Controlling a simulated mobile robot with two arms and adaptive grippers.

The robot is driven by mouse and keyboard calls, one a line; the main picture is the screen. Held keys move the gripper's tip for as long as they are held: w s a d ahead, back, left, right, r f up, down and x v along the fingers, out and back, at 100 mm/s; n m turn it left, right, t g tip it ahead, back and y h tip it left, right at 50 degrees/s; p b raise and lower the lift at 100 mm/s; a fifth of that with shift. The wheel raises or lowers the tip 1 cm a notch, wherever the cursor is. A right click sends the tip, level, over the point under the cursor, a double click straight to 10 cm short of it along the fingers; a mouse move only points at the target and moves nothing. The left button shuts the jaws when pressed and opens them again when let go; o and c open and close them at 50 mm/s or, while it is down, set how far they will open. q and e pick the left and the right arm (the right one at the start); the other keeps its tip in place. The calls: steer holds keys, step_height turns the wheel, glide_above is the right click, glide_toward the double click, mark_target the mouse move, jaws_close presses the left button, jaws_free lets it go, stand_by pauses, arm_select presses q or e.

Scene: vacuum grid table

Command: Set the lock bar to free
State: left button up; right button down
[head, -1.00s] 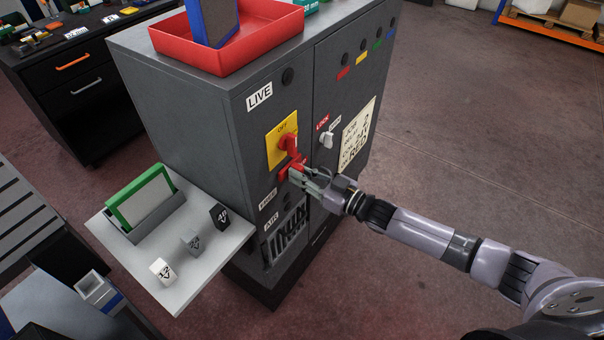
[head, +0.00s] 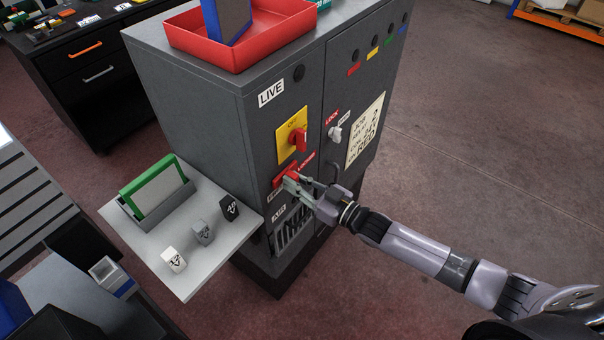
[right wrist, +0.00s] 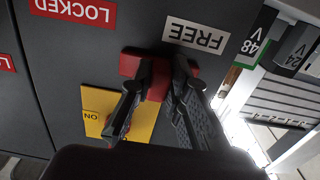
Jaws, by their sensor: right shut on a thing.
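The lock bar (head: 292,172) is red and sits on the cabinet front below the yellow plate with the red switch (head: 297,139). The fingers partly hide the bar. My left gripper is out of view.
The grey cabinet (head: 190,95) carries a red tray (head: 250,54) on top. A side shelf (head: 185,284) holds a green-framed panel (head: 158,192) and several small blocks. A white knob (head: 335,132) is right of the yellow plate. Floor to the right is clear.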

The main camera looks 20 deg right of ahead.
steer(key=c, duration=1.5)
jaws_free()
steer(key=shift+d, duration=0.1)
steer(key=v, duration=1.2)
steer(key=shift+w, duration=0.1)
